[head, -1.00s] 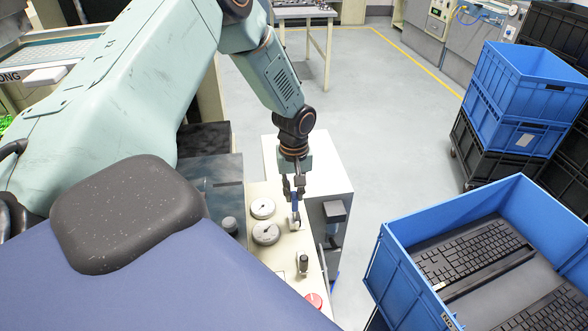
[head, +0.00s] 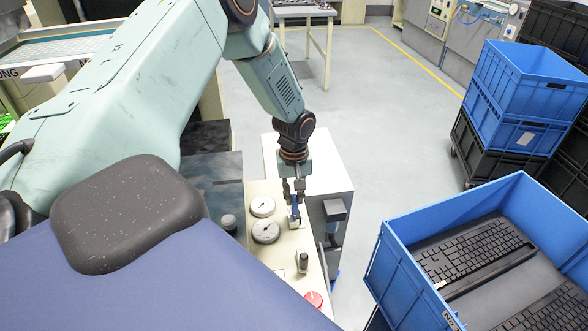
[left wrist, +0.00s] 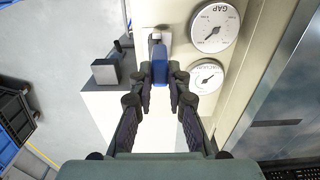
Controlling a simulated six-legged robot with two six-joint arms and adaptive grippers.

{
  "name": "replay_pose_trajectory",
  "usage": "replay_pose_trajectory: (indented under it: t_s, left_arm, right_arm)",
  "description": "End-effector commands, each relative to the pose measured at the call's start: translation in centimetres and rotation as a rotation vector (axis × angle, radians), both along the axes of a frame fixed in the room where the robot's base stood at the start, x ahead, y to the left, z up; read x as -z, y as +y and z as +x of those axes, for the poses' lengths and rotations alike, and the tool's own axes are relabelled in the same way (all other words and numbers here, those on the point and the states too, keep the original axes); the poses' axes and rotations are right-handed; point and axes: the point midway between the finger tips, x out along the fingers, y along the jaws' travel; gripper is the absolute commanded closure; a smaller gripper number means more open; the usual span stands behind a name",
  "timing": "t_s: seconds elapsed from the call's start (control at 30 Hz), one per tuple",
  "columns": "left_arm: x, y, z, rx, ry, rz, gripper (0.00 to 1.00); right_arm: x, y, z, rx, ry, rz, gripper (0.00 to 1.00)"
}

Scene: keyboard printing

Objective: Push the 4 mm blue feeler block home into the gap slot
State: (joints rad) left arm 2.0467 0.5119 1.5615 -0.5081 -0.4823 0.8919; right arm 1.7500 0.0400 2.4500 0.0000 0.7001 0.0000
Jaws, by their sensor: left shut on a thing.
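The blue feeler block (head: 294,208) is upright between the fingers of my left gripper (head: 294,187), over the cream machine panel. In the left wrist view the blue block (left wrist: 173,76) sits between the fingertips of the same gripper (left wrist: 160,85), which are shut on it. Its far end meets a pale slot piece (left wrist: 160,38) on the panel beside the GAP dial (left wrist: 214,27). How deep the block sits in the slot cannot be told. The slot piece is partly hidden behind the block and fingers. My right gripper is not in view.
Two round dials, including the lower one (head: 265,231), sit left of the slot. A black knob (head: 303,261) and red button (head: 313,299) are nearer on the panel (head: 284,268). A blue crate of keyboards (head: 400,275) stands at right, with open floor beyond.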

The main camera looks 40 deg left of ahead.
Motion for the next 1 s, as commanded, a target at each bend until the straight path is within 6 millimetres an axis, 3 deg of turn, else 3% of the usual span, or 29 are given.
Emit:
replay_pose_trajectory:
  t_s: [0.3,0.33,0.63,1.0]
  left_arm:
    - [1.06,0.01,-0.04,0.001,0.002,0.000,1.00]
    - [1.08,0.01,-0.03,0.001,0.001,0.001,0.83]
    - [0.96,0.00,-0.01,0.001,0.001,0.001,0.58]
    - [0.57,0.00,-0.01,0.001,0.001,0.001,0.58]
  right_arm:
    - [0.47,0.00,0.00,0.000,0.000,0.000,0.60]
    - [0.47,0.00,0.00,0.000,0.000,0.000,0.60]
    - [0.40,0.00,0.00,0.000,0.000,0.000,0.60]
    - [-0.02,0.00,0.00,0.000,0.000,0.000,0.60]
